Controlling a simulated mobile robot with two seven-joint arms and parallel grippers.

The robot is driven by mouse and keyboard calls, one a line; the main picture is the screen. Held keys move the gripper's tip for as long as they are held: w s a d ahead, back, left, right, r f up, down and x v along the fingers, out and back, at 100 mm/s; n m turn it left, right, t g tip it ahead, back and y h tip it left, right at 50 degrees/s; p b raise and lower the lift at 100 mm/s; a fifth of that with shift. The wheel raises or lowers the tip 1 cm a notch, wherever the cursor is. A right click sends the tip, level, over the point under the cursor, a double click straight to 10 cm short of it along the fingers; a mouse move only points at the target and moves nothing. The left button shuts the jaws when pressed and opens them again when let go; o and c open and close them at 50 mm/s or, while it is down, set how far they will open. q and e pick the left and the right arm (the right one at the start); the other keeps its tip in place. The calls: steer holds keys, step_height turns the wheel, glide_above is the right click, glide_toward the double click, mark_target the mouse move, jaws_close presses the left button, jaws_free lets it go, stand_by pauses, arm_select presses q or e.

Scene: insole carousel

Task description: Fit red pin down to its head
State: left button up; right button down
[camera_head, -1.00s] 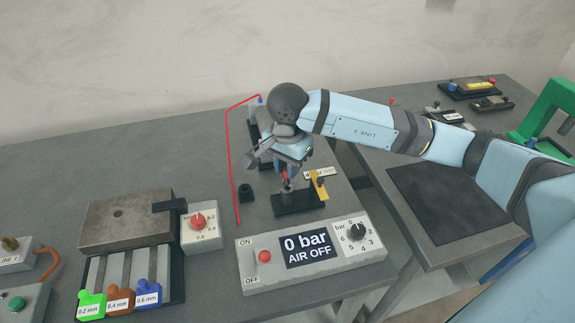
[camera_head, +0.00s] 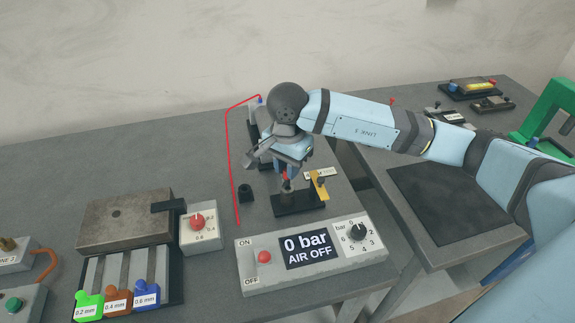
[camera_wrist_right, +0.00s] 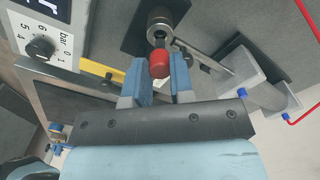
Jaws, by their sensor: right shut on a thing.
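The red pin (camera_wrist_right: 159,64) shows its red head between the blue fingers of my right gripper (camera_wrist_right: 158,78) in the right wrist view. The gripper is shut on it. Just beyond the head is a round metal socket (camera_wrist_right: 160,22) on a dark base. In the head view the right gripper (camera_head: 287,173) points down over the metal post on the black fixture (camera_head: 297,201). A little red (camera_head: 285,186) shows between the fingertips and the post. How deep the pin sits is hidden. My left gripper is in neither view.
A yellow clamp piece (camera_head: 319,184) stands at the fixture's right end. In front is the air control box (camera_head: 300,254), reading 0 bar, AIR OFF. A small black socket (camera_head: 245,193) and a red hose (camera_head: 229,150) are to the left.

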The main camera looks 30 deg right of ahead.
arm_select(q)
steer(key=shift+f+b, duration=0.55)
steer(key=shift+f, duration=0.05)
arm_select(e)
steer(key=shift+f, duration=0.6)
arm_select(q)
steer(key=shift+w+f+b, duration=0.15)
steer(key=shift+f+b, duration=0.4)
steer(key=shift+b, duration=0.65)
arm_select(e)
steer(key=shift+f, duration=1.3)
steer(key=c, duration=0.9)
jaws_free()
steer(key=shift+r, duration=0.1)
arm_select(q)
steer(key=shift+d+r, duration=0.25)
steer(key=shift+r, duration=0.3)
arm_select(e)
step_height(320, 180, up, 14)
steer(key=shift+s+f, duration=0.15)
steer(key=shift+f, duration=0.05)
